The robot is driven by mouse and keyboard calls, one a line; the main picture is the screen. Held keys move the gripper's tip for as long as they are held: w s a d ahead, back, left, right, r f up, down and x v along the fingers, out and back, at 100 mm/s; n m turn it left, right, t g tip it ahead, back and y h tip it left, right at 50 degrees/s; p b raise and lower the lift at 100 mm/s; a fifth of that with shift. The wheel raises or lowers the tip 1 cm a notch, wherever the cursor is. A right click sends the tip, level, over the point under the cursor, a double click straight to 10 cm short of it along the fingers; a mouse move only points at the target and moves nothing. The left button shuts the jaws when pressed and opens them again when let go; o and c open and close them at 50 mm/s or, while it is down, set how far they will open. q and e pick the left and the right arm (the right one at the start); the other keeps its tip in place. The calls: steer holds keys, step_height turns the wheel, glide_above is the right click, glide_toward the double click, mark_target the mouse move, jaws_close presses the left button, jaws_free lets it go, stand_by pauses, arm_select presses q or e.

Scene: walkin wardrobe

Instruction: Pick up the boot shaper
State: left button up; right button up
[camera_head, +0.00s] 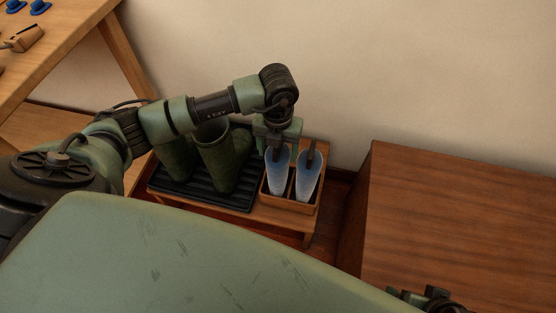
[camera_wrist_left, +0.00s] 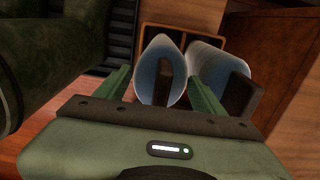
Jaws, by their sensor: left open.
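Two translucent blue boot shapers with dark brown handles stand upright in a wooden divided box, one in each compartment. The left boot shaper (camera_head: 278,178) is under my left gripper (camera_head: 278,144); the right boot shaper (camera_head: 309,180) is beside it. In the left wrist view, the open fingers of my left gripper (camera_wrist_left: 159,76) are on either side of the left shaper (camera_wrist_left: 152,60) and its handle; I cannot tell whether they touch it. The right shaper (camera_wrist_left: 205,58) lies just outside the right finger. Dark parts of my right arm show at the bottom right edge; its fingers cannot be made out.
Green boots (camera_head: 226,160) stand on a black ribbed tray (camera_head: 196,196) left of the box (camera_head: 292,206), all on a low wooden bench. A wooden cabinet (camera_head: 460,215) stands to the right. The wall is close behind. A wooden table (camera_head: 60,45) is at upper left.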

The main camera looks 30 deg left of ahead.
arm_select(q)
steer(key=shift+f, duration=0.35)
steer(key=c, duration=0.9)
steer(key=shift+r, duration=0.1)
